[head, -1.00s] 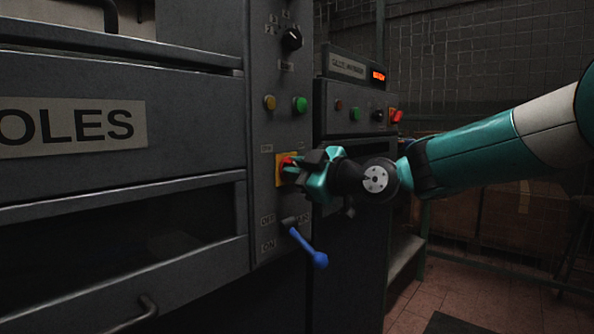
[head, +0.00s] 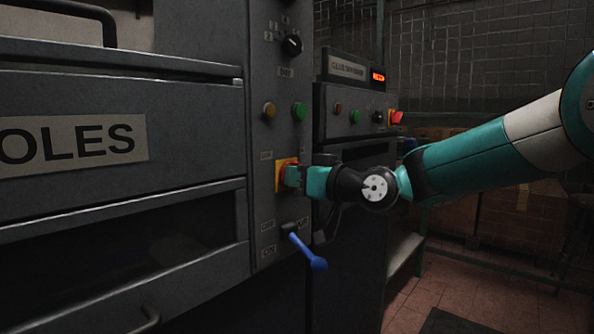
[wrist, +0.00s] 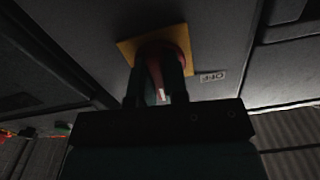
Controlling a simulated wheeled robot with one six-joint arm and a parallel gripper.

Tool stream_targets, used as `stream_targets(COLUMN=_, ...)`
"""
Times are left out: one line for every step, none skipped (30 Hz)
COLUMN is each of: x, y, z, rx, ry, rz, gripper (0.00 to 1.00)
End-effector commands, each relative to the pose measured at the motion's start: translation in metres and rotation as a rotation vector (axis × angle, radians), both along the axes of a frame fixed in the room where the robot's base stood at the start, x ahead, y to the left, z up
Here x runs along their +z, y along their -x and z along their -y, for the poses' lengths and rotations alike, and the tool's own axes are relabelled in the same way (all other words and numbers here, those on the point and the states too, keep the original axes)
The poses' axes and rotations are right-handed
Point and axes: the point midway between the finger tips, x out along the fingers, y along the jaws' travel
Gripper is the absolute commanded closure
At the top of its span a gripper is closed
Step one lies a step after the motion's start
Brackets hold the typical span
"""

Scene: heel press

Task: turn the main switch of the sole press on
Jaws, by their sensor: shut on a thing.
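The main switch is a red rotary handle on a yellow square plate (head: 281,181), set in the narrow grey control panel of the sole press (head: 130,90). My gripper (head: 293,176) is at the switch from the right and hides much of the handle in the head view. In the wrist view the red handle (wrist: 158,76) sits between the two dark fingers of my gripper (wrist: 160,85), which are shut on it. The yellow plate (wrist: 127,50) shows behind it. A small label (wrist: 212,77) reading OFF, as far as I can tell, is beside the plate.
A blue-handled lever (head: 308,252) sticks out below the switch, close under my gripper. A second machine (head: 350,110) with a red switch stands behind.

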Motion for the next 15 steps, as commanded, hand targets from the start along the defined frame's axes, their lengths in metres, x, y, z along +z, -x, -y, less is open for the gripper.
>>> stream_targets(x=0.0024, y=-0.0002, z=0.0002, rx=0.0, ry=-0.028, rz=-0.037, gripper=1.0)
stream_targets(x=0.0026, y=-0.0002, z=0.0002, rx=0.0, ry=-0.045, rz=-0.059, gripper=1.0)
stream_targets(x=0.0027, y=-0.0002, z=0.0002, rx=0.0, ry=-0.068, rz=-0.089, gripper=1.0)
stream_targets(x=0.0026, y=-0.0003, z=0.0002, rx=-0.001, ry=-0.085, rz=-0.111, gripper=1.0)
stream_targets(x=0.0025, y=-0.0003, z=0.0002, rx=-0.001, ry=-0.102, rz=-0.135, gripper=1.0)
stream_targets(x=0.0022, y=-0.0004, z=0.0003, rx=-0.001, ry=-0.125, rz=-0.164, gripper=1.0)
stream_targets(x=0.0021, y=-0.0004, z=0.0003, rx=-0.001, ry=-0.142, rz=-0.187, gripper=1.0)
stream_targets(x=0.0021, y=-0.0004, z=0.0003, rx=-0.001, ry=-0.159, rz=-0.209, gripper=1.0)
stream_targets(x=0.0021, y=-0.0005, z=0.0004, rx=-0.002, ry=-0.182, rz=-0.237, gripper=1.0)
stream_targets(x=0.0022, y=-0.0005, z=0.0004, rx=-0.001, ry=-0.198, rz=-0.258, gripper=1.0)
stream_targets(x=0.0024, y=-0.0005, z=0.0004, rx=-0.001, ry=-0.214, rz=-0.277, gripper=1.0)
stream_targets(x=0.0025, y=-0.0005, z=0.0004, rx=-0.001, ry=-0.234, rz=-0.303, gripper=1.0)
stream_targets(x=0.0025, y=-0.0004, z=0.0003, rx=-0.001, ry=-0.249, rz=-0.323, gripper=1.0)
stream_targets(x=0.0024, y=-0.0004, z=0.0003, rx=-0.001, ry=-0.263, rz=-0.341, gripper=1.0)
stream_targets(x=0.0022, y=-0.0004, z=0.0002, rx=0.0, ry=-0.281, rz=-0.364, gripper=1.0)
